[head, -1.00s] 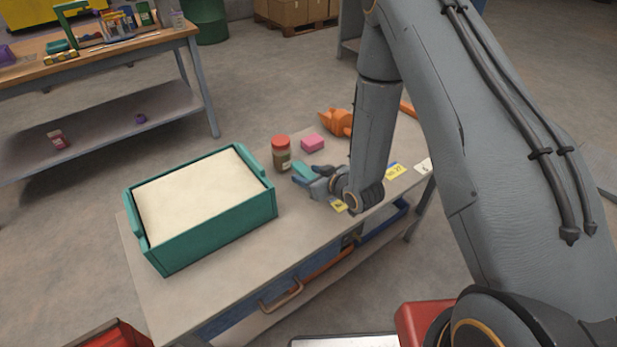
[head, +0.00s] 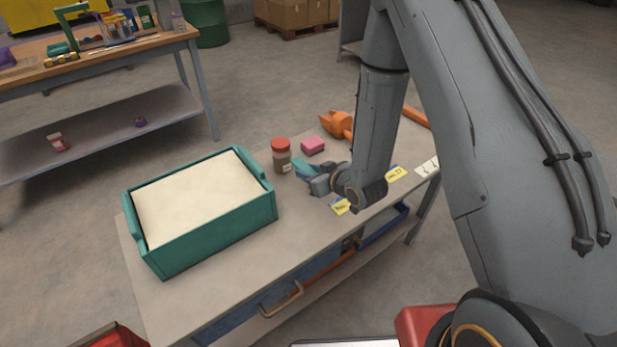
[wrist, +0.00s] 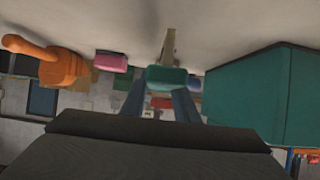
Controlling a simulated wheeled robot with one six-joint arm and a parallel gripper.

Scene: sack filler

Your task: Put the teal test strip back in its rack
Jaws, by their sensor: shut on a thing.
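My gripper (head: 314,178) is low over the grey table, shut on a teal piece, which I take to be the teal test strip (head: 301,167). In the wrist view the teal strip (wrist: 166,76) shows between the fingertips (wrist: 163,92), with blue-grey fingers on both sides. Only its blunt end shows there. I cannot tell whether it touches the table. A holder with several upright items (head: 118,28) stands on the far wooden bench; I cannot tell whether it is the strip's rack.
A teal tub of pale powder (head: 198,238) fills the table's left side. A red-lidded jar (head: 282,158), a pink block (head: 313,145) and an orange scoop (head: 336,124) stand behind my gripper. Yellow labels (head: 341,206) lie near the front edge. The far bench (head: 150,44) is across open floor.

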